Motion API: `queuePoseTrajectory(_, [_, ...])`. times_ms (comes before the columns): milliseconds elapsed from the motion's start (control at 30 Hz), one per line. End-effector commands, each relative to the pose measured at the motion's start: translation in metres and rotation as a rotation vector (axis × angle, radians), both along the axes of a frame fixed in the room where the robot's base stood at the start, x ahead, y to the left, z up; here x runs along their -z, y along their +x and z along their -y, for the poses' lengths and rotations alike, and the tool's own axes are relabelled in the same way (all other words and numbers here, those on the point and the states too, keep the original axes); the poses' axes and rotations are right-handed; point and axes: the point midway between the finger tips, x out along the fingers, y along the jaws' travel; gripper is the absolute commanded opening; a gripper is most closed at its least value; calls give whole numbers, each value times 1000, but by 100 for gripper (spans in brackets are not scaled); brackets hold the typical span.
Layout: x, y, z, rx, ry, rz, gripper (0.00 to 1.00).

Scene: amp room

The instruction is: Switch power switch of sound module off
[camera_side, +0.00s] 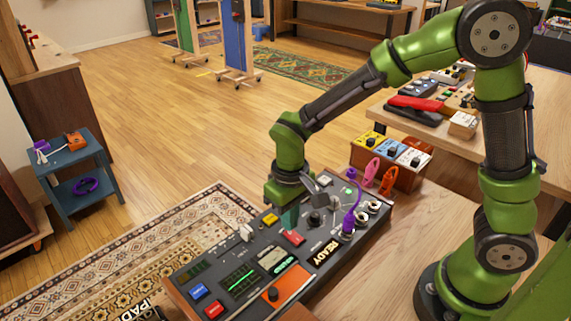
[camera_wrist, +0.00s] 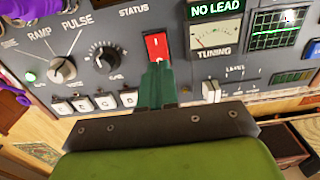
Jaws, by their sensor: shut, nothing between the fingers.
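The sound module (camera_side: 228,262) is a dark grey panel with wooden ends, covered in knobs, buttons and displays. Its red rocker switch (camera_side: 292,238) sits near the middle; in the wrist view the red switch (camera_wrist: 155,44) shows a white "I" mark in a dark frame. My gripper (camera_side: 289,226) reaches down to the panel beside the switch. In the wrist view the green fingers of my gripper (camera_wrist: 157,70) are shut together and empty. Their tips overlap the switch's lower end and hide it; I cannot tell whether they touch it.
A black knob (camera_wrist: 105,55) and a pointer knob (camera_wrist: 62,68) lie left of the switch. A white slider cap (camera_wrist: 211,90) and a meter (camera_wrist: 216,38) lie right. A purple cable (camera_side: 352,205) rises from the panel's right side. Coloured pedals (camera_side: 390,150) stand behind.

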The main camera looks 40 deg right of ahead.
Motion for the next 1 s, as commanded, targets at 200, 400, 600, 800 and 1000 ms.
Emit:
queuePoseTrajectory(200, [0,0,0,0,0,0,0])
queuePoseTrajectory(400, [0,0,0,0,0,0,0])
queuePoseTrajectory(600, [2,0,0,0,0,-1,0])
queuePoseTrajectory(800, [5,0,0,0,0,0,0])
queuePoseTrajectory(1000, [8,0,0,0,0,0,0])
